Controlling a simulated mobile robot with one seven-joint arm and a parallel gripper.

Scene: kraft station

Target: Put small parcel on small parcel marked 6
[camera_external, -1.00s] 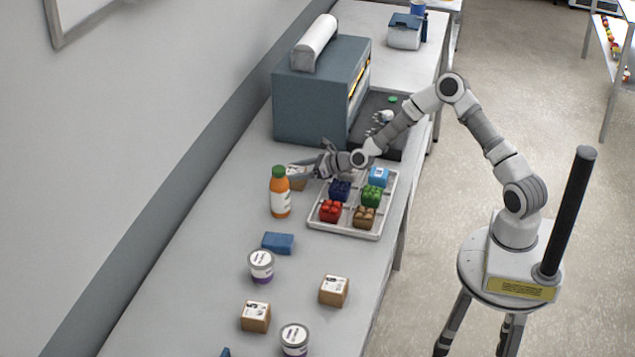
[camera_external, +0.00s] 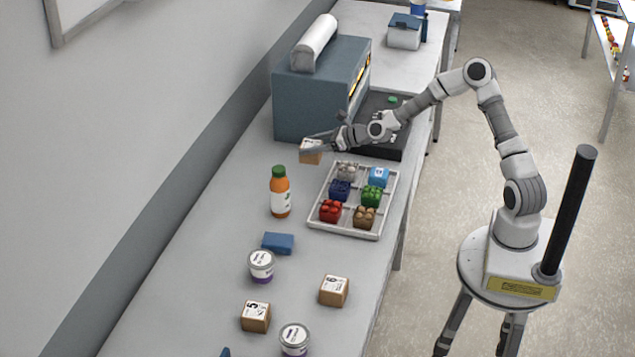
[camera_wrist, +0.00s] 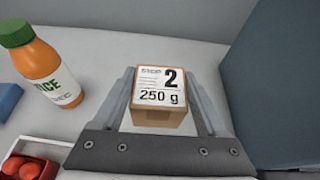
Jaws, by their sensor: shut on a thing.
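My gripper (camera_wrist: 165,110) is shut on a small brown parcel (camera_wrist: 158,117), one finger on each side. Its white label reads 2 and 250 g. In the external view the held parcel (camera_external: 311,157) is raised above the bench, left of my gripper (camera_external: 318,143). Two other small parcels stand on the near part of the bench. The right one (camera_external: 334,297) has a white top label with a figure that looks like 6. The left one (camera_external: 256,323) has a label that looks like 5. Both figures are small and blurred. Both tops look clear.
An orange bottle (camera_external: 280,196), a blue block (camera_external: 278,243) and two white tubs (camera_external: 261,266) (camera_external: 295,340) stand on the bench. A white tray (camera_external: 343,234) holds several coloured pieces. A large blue-grey machine (camera_external: 308,106) stands close behind the held parcel.

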